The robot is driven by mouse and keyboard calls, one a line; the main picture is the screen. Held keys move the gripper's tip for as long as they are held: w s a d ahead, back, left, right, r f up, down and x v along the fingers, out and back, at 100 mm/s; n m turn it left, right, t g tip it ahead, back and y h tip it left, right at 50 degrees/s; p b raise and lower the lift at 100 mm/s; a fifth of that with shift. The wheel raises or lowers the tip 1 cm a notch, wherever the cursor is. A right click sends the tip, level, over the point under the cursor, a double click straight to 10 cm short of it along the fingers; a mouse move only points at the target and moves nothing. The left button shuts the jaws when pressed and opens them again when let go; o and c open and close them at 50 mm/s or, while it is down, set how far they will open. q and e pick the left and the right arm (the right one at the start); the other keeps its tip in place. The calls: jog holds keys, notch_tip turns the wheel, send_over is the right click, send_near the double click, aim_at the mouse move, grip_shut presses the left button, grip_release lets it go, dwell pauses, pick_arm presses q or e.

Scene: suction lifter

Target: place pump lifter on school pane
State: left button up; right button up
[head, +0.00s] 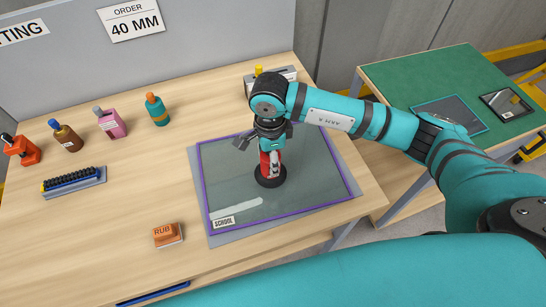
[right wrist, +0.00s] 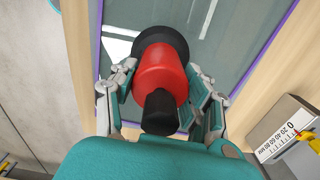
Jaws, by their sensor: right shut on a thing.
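The school pane (head: 318,190) is a dark glass sheet with a purple edge and a SCHOOL label, lying on a grey mat on the wooden table. The pump lifter (head: 265,162) is red with a black suction cup; it stands over the pane, cup down, and the cup appears to be at the glass. My right gripper (head: 265,140) is shut on the pump lifter. In the right wrist view the red lifter body (right wrist: 162,78) sits between both fingers (right wrist: 163,95), with the black cup against the pane (right wrist: 236,25). Contact under the cup is hidden. My left gripper is not in view.
An orange RUB block (head: 167,235) lies left of the pane. A gauge box (right wrist: 290,128) is near the gripper. A green-topped table (head: 420,65) holds other panes at the right.

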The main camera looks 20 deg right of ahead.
jog(key=shift+w+d+r+p, duration=0.1)
jog(key=shift+w+d+p, duration=0.2)
jog(key=shift+w+d, duration=0.2)
notch_tip(320, 180, down, 3)
jog(key=shift+s+a+r+p, duration=0.1)
jog(key=shift+s+r+p, duration=0.05)
jog(key=shift+p, duration=0.6)
jog(key=shift+f, duration=0.65)
jog(key=o, duration=0.8)
jog(key=shift+f, duration=0.1)
jog(key=o, duration=0.5)
